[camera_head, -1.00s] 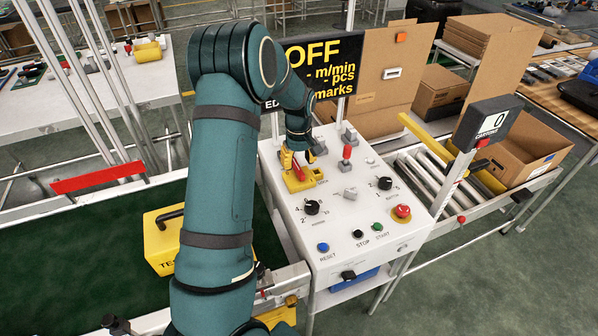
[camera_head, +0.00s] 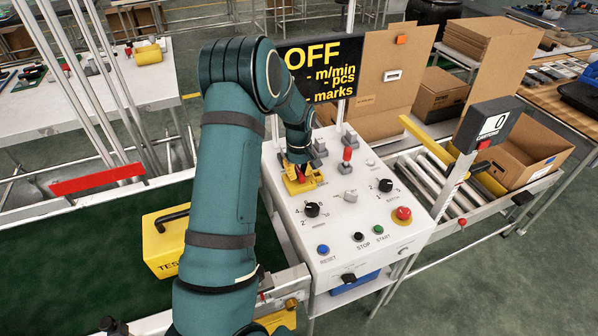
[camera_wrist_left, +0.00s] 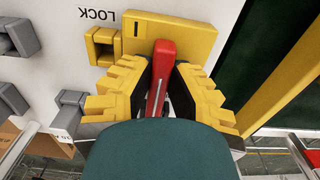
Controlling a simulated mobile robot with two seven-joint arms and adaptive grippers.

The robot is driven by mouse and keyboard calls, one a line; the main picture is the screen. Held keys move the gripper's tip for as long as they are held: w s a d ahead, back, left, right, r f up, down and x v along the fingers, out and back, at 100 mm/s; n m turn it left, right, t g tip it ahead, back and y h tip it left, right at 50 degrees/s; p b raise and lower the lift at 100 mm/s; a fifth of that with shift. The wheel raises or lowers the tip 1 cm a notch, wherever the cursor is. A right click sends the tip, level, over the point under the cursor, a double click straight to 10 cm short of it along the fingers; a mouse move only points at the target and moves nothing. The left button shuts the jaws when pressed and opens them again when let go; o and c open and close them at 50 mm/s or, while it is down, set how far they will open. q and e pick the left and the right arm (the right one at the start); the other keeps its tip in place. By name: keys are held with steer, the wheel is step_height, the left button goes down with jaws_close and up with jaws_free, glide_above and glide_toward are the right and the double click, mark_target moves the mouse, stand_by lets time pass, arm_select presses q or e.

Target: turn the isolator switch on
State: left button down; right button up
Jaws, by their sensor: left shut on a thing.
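The isolator switch has a yellow plate (camera_head: 303,187) on the sloping white control panel, with a red handle on it. In the left wrist view its yellow plate (camera_wrist_left: 185,32) and red handle (camera_wrist_left: 161,72) show close up. My left gripper (camera_head: 298,171) is at the switch, its yellow fingers on either side of the red handle. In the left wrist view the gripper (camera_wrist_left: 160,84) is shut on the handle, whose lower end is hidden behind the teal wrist. The display (camera_head: 322,68) reads OFF. My right gripper is not in view.
Beside the switch is a small yellow LOCK part (camera_wrist_left: 103,45). A red-topped lever (camera_head: 347,156), black knobs (camera_head: 312,209) and a red stop button (camera_head: 403,213) stand nearby on the panel. A yellow block (camera_head: 166,243) sits on the green belt at left.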

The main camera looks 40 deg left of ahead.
arm_select(q)
steer(key=shift+m, duration=0.5)
steer(key=m, duration=0.3)
steer(key=shift+d+f+m, duration=0.1)
steer(key=shift+m, duration=0.3)
steer(key=m, duration=0.4)
steer(key=shift+w+d+m+p, duration=0.1)
steer(key=shift+d+m+p, duration=0.05)
steer(key=shift+m+p, duration=0.15)
steer(key=m, duration=0.4)
steer(key=shift+d, duration=0.15)
steer(key=m+p, duration=0.1)
steer(key=m, duration=0.3)
steer(key=shift+d, duration=0.15)
steer(key=shift+m, duration=0.4)
steer(key=c, duration=0.9)
jaws_free()
